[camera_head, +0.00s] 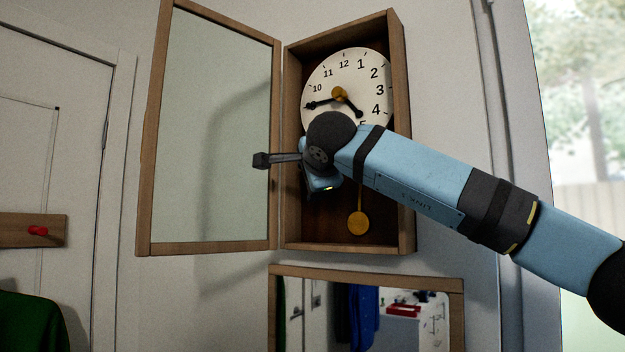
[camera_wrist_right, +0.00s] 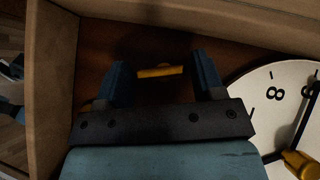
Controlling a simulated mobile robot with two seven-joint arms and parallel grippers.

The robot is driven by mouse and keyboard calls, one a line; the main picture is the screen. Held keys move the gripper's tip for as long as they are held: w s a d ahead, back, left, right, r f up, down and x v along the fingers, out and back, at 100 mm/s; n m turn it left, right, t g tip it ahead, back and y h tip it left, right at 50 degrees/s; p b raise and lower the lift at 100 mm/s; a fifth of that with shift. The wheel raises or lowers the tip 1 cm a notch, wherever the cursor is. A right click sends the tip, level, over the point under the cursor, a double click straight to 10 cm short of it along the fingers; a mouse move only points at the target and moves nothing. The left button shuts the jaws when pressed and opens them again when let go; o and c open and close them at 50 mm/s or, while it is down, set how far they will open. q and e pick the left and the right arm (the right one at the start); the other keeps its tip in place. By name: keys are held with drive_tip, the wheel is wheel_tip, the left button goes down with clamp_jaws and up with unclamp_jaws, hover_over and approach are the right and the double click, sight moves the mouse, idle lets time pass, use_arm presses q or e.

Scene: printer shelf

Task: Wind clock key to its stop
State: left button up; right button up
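The clock (camera_head: 352,80) hangs in a wooden case (camera_head: 408,150) with its glazed door (camera_head: 205,120) open to the left. A yellow piece (camera_head: 338,93) sits at the dial's centre; it also shows in the wrist view (camera_wrist_right: 299,163). A yellow bar (camera_wrist_right: 160,71), perhaps the key, lies between the fingertips of my right gripper (camera_wrist_right: 160,62), with gaps on both sides. The fingers are open. In the head view my right wrist hides the lower left of the dial. A round yellow pendulum bob (camera_head: 358,222) hangs below. My left gripper is out of view.
A framed mirror (camera_head: 365,272) hangs below the clock. A wooden rail with a red peg (camera_head: 38,231) and green cloth (camera_head: 30,322) are at the left. The case's side walls and the open door stand close around my wrist.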

drive_tip(key=b+v, duration=0.2)
drive_tip(key=v, duration=1.2)
drive_tip(key=shift+w+f, duration=0.1)
